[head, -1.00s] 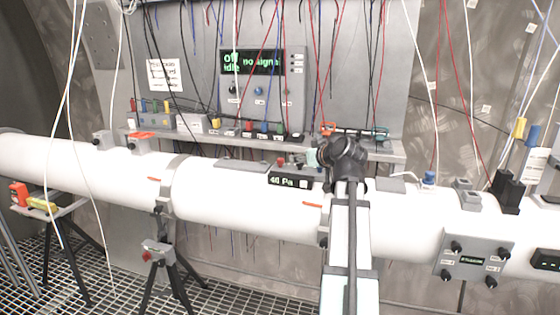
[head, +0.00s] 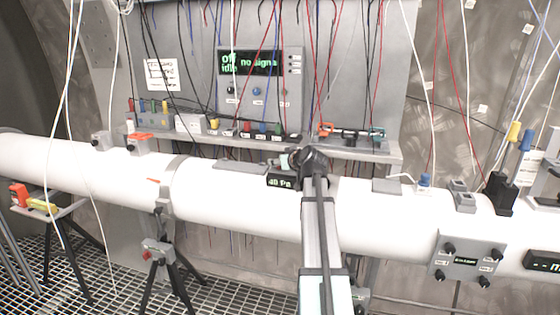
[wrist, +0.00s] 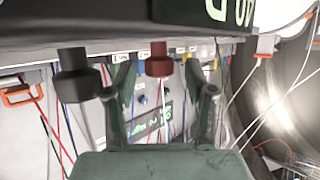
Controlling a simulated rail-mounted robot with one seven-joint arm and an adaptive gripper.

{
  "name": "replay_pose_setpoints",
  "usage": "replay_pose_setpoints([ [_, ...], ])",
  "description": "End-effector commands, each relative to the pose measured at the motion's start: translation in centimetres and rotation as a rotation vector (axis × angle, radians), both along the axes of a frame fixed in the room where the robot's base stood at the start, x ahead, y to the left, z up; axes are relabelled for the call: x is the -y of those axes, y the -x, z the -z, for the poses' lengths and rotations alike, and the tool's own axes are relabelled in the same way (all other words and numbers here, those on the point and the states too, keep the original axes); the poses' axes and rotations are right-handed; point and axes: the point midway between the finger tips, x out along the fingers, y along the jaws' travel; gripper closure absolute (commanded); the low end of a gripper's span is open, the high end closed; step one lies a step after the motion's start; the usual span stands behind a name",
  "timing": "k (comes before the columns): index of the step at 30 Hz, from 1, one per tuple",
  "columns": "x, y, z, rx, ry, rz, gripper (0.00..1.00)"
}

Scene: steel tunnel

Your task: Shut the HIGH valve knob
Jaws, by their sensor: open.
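In the wrist view, a red knob (wrist: 158,62) and a larger black knob (wrist: 76,78) stick out from a dark unit with a green-lit display (wrist: 232,12). My gripper (wrist: 161,80) is open, with one finger on each side of the red knob in the picture; contact cannot be told. In the head view, the dark display box reading about 40 Pa (head: 281,183) sits on the white pipe. My gripper (head: 286,161) is just above it and the wrist covers its right side. I cannot read a HIGH label on either knob.
The white pipe (head: 105,170) runs across the view. Behind it, a shelf (head: 370,150) carries several connectors under a panel display (head: 250,64). A grey box with several black knobs (head: 468,256) is on the pipe at right. Loose cables hang all around.

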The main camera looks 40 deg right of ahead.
Motion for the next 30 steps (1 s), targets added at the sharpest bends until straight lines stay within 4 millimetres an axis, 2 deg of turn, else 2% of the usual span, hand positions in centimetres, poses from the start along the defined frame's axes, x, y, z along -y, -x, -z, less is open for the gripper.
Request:
replay_pose_setpoints([
  [7,0.02,-0.03,0.05,0.000,0.000,0.000,0.45],
  [9,0.01,-0.02,0.04,0.000,0.000,0.000,0.70],
  [12,0.02,-0.02,0.04,0.000,0.000,0.000,1.00],
  [22,-0.07,0.00,0.01,-0.001,0.000,0.017,1.00],
  [30,-0.32,-0.03,-0.11,0.000,0.002,0.119,1.00],
])
